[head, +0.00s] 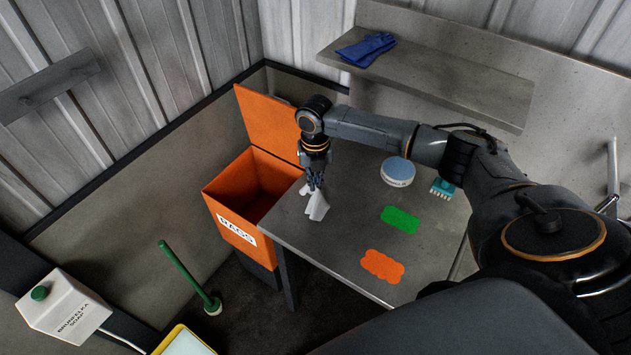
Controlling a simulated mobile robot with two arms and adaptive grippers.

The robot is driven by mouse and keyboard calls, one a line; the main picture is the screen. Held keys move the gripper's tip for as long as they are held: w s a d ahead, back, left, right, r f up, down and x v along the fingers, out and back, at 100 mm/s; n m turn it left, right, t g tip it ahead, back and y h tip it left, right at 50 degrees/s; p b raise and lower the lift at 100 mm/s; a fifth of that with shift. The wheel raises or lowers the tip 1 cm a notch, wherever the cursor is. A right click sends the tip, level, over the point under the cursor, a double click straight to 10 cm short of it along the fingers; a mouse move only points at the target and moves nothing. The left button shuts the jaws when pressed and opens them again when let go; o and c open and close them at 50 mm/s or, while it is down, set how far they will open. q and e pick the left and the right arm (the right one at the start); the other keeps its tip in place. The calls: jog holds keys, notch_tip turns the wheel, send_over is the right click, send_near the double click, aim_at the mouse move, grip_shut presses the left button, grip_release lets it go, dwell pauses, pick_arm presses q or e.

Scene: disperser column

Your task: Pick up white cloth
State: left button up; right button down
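The white cloth (317,205) is a small crumpled piece at the left end of the grey metal table (340,255). My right gripper (315,182) points down directly over it, with its fingertips at the cloth's upper part. The fingers are small and dark here, and I cannot tell whether they are closed on the cloth or only touching it. I also cannot tell whether the cloth is lifted off the table. My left gripper is not in view.
An open orange bin (237,229) labelled RAGS stands against the table's left end. A green patch (400,219), an orange patch (383,266), a round blue-white container (398,172) and a teal item (442,188) lie on the table. Blue gloves (367,49) rest on a shelf (440,75).

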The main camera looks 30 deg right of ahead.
notch_tip(320, 180, up, 9)
jog(key=p, duration=0.3)
